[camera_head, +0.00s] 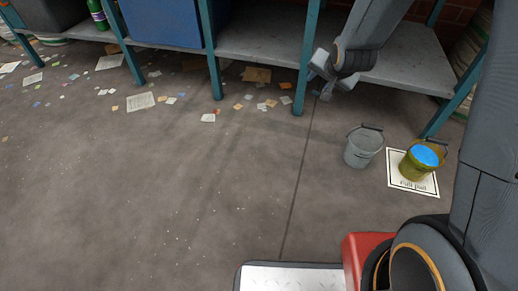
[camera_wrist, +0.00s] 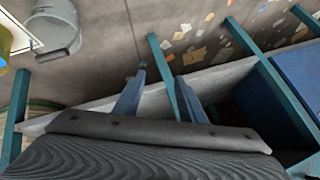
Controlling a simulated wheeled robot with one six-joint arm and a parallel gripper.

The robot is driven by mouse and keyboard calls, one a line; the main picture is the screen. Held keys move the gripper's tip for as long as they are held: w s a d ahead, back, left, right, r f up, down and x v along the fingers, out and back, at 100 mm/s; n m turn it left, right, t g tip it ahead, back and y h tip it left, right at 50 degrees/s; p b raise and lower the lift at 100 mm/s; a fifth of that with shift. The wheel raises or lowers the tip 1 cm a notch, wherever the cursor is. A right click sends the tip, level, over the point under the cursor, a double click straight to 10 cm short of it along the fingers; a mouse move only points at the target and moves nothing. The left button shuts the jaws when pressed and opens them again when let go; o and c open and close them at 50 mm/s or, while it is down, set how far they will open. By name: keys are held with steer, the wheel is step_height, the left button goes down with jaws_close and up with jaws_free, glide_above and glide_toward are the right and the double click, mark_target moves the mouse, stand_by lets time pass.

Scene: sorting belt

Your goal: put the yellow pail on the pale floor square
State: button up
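The yellow pail (camera_head: 418,168), with a bright blue filling, stands upright on the pale floor square (camera_head: 403,183) at the right in the head view. The square has a dark border and reads "Full pail". The pail covers its upper right part. In the wrist view the yellow pail (camera_wrist: 4,42) and the square (camera_wrist: 22,38) are cut off at the left edge. My gripper (camera_head: 321,80) is up and left of the pail, in front of the shelving, well apart from it. In the wrist view my gripper (camera_wrist: 160,98) has its fingers spread with nothing between them.
An empty-looking grey pail (camera_head: 362,148) stands just left of the square. A steel shelf (camera_head: 270,40) on teal legs runs along the back, with a blue bin (camera_head: 165,20) on it. Scraps of paper litter the floor below. The middle floor is clear.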

steer(key=s+a+r+n+g+y, duration=0.1)
steer(key=s+a+r+n+g, duration=0.2)
steer(key=s+a, duration=0.5)
steer(key=s+a+r+n+g, duration=0.1)
steer(key=s+a+r+n, duration=0.35)
steer(key=s+a, duration=0.35)
steer(key=s+r+n+g, duration=0.2)
steer(key=s+r+n, duration=0.1)
steer(key=s, duration=0.8)
steer(key=s+r+n+g, duration=0.2)
steer(key=s+r+n, duration=0.1)
steer(key=s, duration=0.9)
steer(key=shift+s+a, duration=0.3)
steer(key=shift+a, duration=0.1)
steer(key=shift+r, duration=0.2)
steer(key=shift+d+r+m+p, duration=0.15)
steer(key=shift+r+m+p, duration=0.3)
steer(key=shift+r+p, duration=1.1)
steer(key=shift+r+p, duration=0.3)
steer(key=shift+p, duration=0.05)
